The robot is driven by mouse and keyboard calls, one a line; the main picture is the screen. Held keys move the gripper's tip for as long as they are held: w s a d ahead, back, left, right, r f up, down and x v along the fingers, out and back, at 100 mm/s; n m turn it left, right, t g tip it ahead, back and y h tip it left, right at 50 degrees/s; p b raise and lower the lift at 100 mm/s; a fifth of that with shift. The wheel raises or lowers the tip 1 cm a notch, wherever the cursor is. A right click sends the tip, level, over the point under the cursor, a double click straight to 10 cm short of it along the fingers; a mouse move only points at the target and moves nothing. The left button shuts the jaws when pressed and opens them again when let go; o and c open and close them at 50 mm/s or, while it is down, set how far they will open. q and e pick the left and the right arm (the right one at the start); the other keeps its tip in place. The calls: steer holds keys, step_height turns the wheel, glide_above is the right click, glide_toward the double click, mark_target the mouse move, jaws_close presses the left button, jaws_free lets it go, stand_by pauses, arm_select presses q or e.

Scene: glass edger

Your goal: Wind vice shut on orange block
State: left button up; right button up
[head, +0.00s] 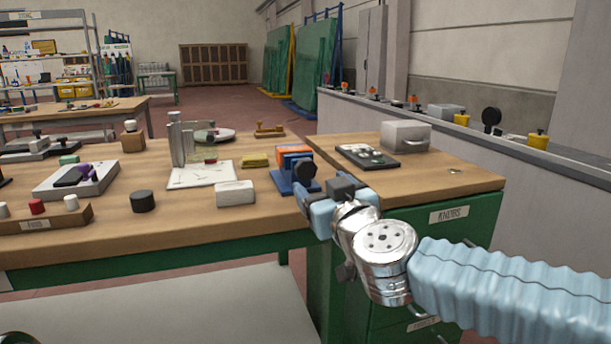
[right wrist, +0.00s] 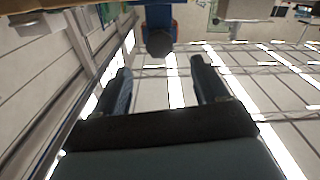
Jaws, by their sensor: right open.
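A blue vice (head: 287,183) stands near the front edge of the wooden bench, with an orange block (head: 293,151) at its top. Its round black knob (head: 305,171) faces my side. In the right wrist view the knob (right wrist: 159,43) shows at the top, beyond the fingertips and roughly centred between them. My right gripper (head: 322,192) is open and empty, just in front of the vice, and partly covers its lower right side in the head view. I cannot tell the gap between the block and the jaws.
A white block (head: 235,193) and a yellow pad (head: 254,160) lie left of the vice. A black tray (head: 367,156) and a grey box (head: 405,136) stand to its right. Green drawers (head: 440,240) are below the bench's right part. Bare wood lies right of the vice.

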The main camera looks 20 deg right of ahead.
mark_target(307, 170)
steer(key=w, duration=0.8)
steer(key=shift+w+a+b, duration=0.1)
steer(key=shift+a+b, duration=0.05)
steer(key=shift+b, duration=0.2)
steer(key=c, duration=1.1)
steer(key=shift+o, duration=0.2)
steer(key=shift+m, duration=0.3)
